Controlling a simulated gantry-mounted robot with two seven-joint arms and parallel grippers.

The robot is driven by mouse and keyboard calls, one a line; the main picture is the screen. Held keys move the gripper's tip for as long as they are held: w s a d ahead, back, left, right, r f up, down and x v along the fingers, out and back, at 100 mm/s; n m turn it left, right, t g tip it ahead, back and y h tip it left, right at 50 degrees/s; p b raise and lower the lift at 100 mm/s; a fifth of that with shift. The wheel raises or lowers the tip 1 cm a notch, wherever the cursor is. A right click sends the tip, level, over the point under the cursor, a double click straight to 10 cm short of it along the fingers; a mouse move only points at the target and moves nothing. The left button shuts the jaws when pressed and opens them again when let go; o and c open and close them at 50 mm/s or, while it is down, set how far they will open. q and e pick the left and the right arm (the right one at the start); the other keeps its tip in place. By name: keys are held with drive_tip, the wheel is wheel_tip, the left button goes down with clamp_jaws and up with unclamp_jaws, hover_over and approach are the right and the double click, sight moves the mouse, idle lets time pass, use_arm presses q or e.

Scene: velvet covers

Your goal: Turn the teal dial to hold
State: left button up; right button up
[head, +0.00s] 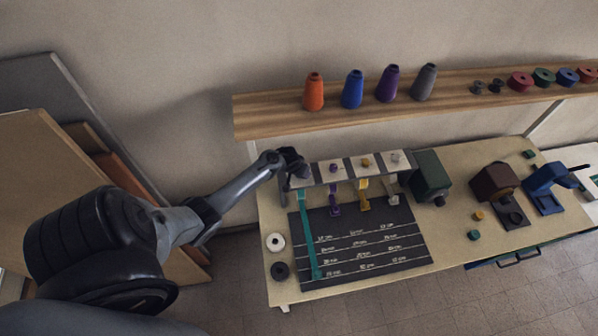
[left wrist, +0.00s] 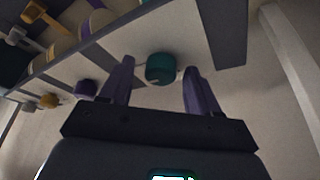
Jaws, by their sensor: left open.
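The teal dial (left wrist: 161,68) sits on a pale plate of the panel in the left wrist view, between the two fingertips of my left gripper (left wrist: 158,70). The gripper is open, and I see gaps on both sides of the dial; whether the fingers touch it I cannot tell. In the head view my left gripper (head: 290,176) is at the left end of the row of dials and hides the teal dial. A teal strip (head: 308,235) hangs below that end over a dark board. The dial's setting marks are not readable. My right gripper is not in view.
Beside it are a purple dial (head: 334,168), a yellow dial (head: 366,162) and a grey dial (head: 395,157). The dark lettered board (head: 375,256) lies in front. A green block (head: 430,175) stands to the right. A wooden shelf (head: 450,90) with spools runs behind.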

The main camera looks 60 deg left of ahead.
use_arm(q)
drive_tip(key=shift+s+d+r, duration=0.15)
drive_tip(key=shift+s+r, duration=0.05)
drive_tip(key=shift+r, duration=0.35)
drive_tip(key=v, duration=0.9)
drive_tip(key=shift+r, duration=0.3)
drive_tip(key=shift+s, duration=0.1)
